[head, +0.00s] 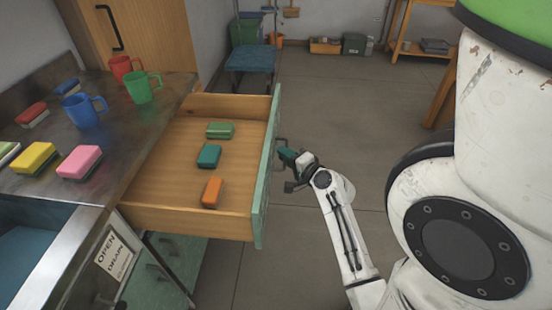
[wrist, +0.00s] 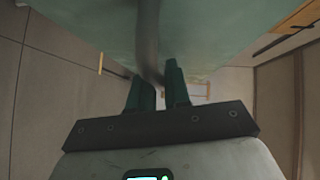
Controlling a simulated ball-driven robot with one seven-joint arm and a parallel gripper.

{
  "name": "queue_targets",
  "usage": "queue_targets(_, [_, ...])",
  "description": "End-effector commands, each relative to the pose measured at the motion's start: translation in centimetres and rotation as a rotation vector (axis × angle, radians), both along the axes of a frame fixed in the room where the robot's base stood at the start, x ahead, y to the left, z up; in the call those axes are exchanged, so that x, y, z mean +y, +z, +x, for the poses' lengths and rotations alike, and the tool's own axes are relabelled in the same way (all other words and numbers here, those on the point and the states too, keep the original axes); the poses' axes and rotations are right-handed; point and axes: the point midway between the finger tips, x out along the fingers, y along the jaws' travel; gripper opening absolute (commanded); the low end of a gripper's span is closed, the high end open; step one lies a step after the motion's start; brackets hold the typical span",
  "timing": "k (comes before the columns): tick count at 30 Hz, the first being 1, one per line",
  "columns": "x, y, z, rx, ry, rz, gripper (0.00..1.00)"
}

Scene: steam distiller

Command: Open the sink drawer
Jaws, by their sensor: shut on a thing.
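The sink drawer (head: 185,222) is pulled well out from the counter. Its green front (head: 264,185) faces right, and its wooden inside holds a green sponge (head: 220,131), a teal sponge (head: 209,156) and an orange sponge (head: 212,192). My gripper (head: 284,154) is at the outer side of the drawer front, shut on the drawer handle (wrist: 148,40). In the wrist view the dark handle runs between the two green fingers (wrist: 158,78), below the pale green front. The far ends of the handle are partly hidden.
Blue (head: 86,110), red (head: 124,70) and green (head: 142,88) mugs and several sponges stand on the metal counter (head: 145,140). A sink basin (head: 28,248) is at lower left.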

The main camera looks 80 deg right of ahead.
Motion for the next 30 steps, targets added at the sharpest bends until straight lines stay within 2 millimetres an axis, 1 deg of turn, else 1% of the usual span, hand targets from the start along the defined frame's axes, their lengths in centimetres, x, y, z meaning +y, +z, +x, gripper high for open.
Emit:
queue_targets(1, [0.05, -0.29, -0.31, 0.002, 0.001, 0.002, 0.00])
queue_targets(5, [0.02, -0.23, -0.67, 0.002, 0.001, 0.004, 0.00])
queue_targets(15, [0.02, -0.21, -0.70, 0.003, 0.001, 0.004, 0.00])
queue_targets(16, [0.02, -0.21, -0.69, 0.003, 0.001, 0.004, 0.18])
queue_targets(21, [0.00, -0.14, -0.67, 0.002, 0.002, 0.002, 0.34])
queue_targets(22, [-0.01, -0.12, -0.66, 0.002, 0.002, 0.002, 0.36])
queue_targets(30, [0.09, -0.06, -0.82, 0.002, 0.001, 0.001, 0.36])
